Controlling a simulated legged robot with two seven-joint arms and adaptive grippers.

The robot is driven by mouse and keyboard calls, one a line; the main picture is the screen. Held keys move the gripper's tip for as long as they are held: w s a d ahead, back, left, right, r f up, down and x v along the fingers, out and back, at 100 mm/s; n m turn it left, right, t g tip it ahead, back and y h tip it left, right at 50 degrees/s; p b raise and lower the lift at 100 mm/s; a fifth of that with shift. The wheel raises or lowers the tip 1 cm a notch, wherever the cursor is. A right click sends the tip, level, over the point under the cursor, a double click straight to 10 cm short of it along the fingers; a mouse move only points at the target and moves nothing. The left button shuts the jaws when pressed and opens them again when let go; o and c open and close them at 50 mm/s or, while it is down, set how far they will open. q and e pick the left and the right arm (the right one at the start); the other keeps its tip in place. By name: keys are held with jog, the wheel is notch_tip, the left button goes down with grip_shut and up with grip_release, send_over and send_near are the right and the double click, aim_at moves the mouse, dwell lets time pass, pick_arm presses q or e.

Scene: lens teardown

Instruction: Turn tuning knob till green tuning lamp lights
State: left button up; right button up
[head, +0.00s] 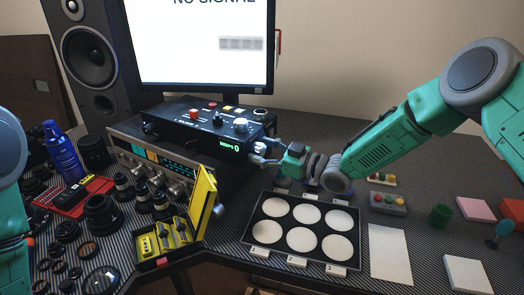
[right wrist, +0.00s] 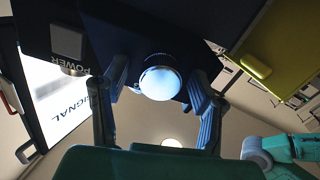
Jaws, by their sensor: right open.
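My right gripper (head: 259,153) is open at the right end of a black box (head: 205,127) with a green "BEEPS 0" readout. In the right wrist view, its two fingers (right wrist: 157,82) stand apart on either side of a round, pale-faced knob (right wrist: 160,78); contact cannot be made out. Below the box is a silver receiver (head: 125,150) with a lit dial (head: 180,170) and several knobs on its front. I cannot pick out a lit green tuning lamp for certain. My left arm shows at the left edge; its gripper is out of view.
A monitor (head: 205,45) reading "NO SIGNAL" stands behind the box. A yellow case (head: 204,205) stands open in front of the receiver. A tray (head: 252,238) with white discs lies below my right gripper. Lenses (head: 103,213) crowd the left. A speaker (head: 86,55) stands back left.

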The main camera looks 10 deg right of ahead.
jog(key=c, duration=1.1)
jog(key=shift+n, duration=0.3)
jog(key=shift+f+n+b, duration=0.1)
jog(key=shift+n+b, duration=0.6)
jog(key=shift+n, duration=0.2)
jog(key=shift+n+b, duration=0.8)
jog(key=shift+n, duration=0.9)
jog(key=o, duration=1.1)
